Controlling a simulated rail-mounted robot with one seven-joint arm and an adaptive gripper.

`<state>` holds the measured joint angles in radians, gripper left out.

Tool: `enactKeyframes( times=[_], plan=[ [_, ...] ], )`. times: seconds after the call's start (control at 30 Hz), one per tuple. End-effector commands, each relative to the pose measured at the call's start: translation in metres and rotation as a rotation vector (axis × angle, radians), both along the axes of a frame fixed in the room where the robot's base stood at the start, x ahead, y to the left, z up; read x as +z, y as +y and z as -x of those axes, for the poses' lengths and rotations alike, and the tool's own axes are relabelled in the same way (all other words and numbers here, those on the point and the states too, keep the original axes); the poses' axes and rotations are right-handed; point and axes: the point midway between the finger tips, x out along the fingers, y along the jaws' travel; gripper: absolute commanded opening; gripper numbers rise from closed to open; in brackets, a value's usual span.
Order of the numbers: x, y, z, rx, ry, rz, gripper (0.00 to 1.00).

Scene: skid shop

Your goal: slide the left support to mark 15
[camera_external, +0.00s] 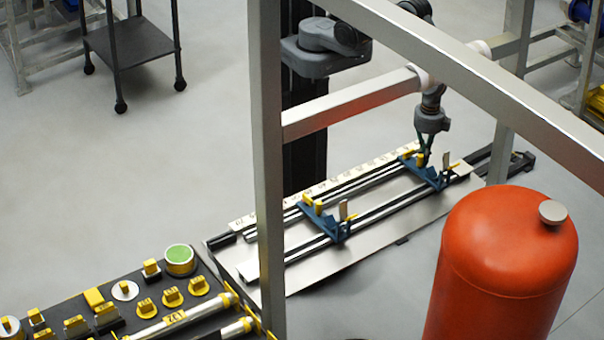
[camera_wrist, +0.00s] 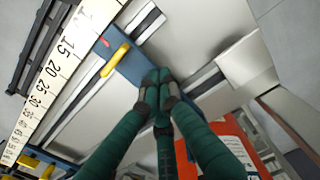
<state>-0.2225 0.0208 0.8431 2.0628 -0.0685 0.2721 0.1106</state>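Two blue supports with yellow parts sit across the rails. One support (camera_external: 338,231) is nearer the middle of the external view; the other support (camera_external: 431,177) is toward the right end, under my gripper (camera_external: 423,155). I cannot tell which one the task calls left. In the wrist view, my green-fingered gripper (camera_wrist: 159,86) has its fingertips drawn together over the blue support (camera_wrist: 132,68), beside its yellow handle (camera_wrist: 116,60). I see nothing held between them; contact is unclear.
An orange-red tank (camera_external: 505,265) stands at the front right. A grey metal frame (camera_external: 266,150) crosses before the bench. A dark tray (camera_external: 205,318) of parts is at lower left. The rails (camera_external: 290,250) between the supports look clear.

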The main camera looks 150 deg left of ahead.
Motion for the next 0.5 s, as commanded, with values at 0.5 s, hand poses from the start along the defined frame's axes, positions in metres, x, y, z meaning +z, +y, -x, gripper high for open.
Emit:
enactKeyframes(
  times=[0.5],
  plan=[
    [0.0, -0.019, 0.0, -0.004, 0.001, 0.0, 0.0]
  ],
)
